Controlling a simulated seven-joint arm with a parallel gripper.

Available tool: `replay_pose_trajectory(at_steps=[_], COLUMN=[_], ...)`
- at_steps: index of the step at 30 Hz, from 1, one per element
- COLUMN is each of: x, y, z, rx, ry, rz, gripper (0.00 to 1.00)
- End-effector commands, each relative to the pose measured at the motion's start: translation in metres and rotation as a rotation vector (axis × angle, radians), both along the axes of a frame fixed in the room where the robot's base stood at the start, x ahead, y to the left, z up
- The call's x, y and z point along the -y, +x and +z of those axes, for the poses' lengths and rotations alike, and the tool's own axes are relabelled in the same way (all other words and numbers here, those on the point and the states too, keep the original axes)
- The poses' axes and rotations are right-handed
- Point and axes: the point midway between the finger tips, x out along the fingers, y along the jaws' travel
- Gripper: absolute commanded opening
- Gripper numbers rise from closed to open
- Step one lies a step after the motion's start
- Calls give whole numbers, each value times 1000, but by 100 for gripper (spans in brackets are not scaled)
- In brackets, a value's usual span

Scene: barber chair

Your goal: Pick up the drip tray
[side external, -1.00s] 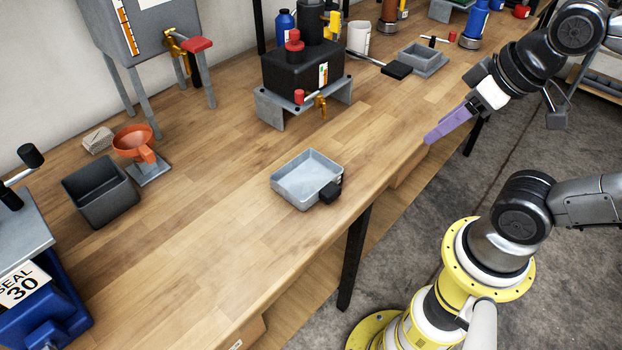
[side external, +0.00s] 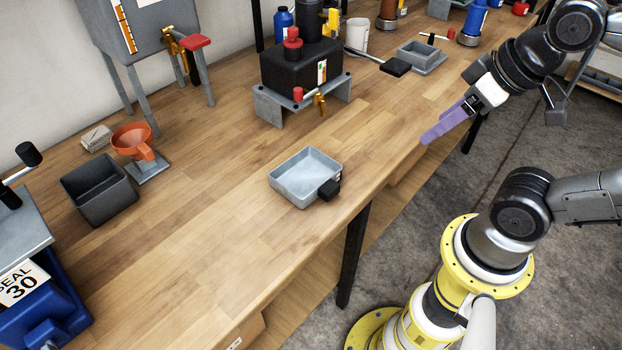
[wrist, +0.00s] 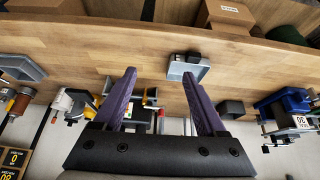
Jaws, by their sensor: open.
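The drip tray (side external: 292,181) is a shallow, light grey, square tray with a black block-like handle at its lower right corner. It sits flat on the wooden bench near the front edge and looks empty. In the wrist view the tray (wrist: 203,70) is right of centre, beyond the right fingertip, partly covered by its black handle. My gripper (side external: 428,137) has purple fingers and is to the right of the tray, above the bench's front edge and clear of the tray. In the wrist view my gripper (wrist: 159,73) is open with nothing between its fingers.
A black tank on a grey stand (side external: 300,80) is behind the tray. Another grey tray (side external: 422,58) sits farther back. A dark open bin (side external: 98,190) and an orange funnel (side external: 133,140) stand to the left. The bench around the drip tray is clear.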

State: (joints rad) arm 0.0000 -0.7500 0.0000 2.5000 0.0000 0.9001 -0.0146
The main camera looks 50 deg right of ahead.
Motion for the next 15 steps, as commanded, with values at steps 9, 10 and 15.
replay_pose_trajectory(at_steps=[9,10,15], x=[-4,-6,-30], y=[22,29,80], z=[25,27,29], rx=[-47,-64,-181], ry=[-232,-260,-381], rz=[484,560,1029], gripper=[74,74,74])
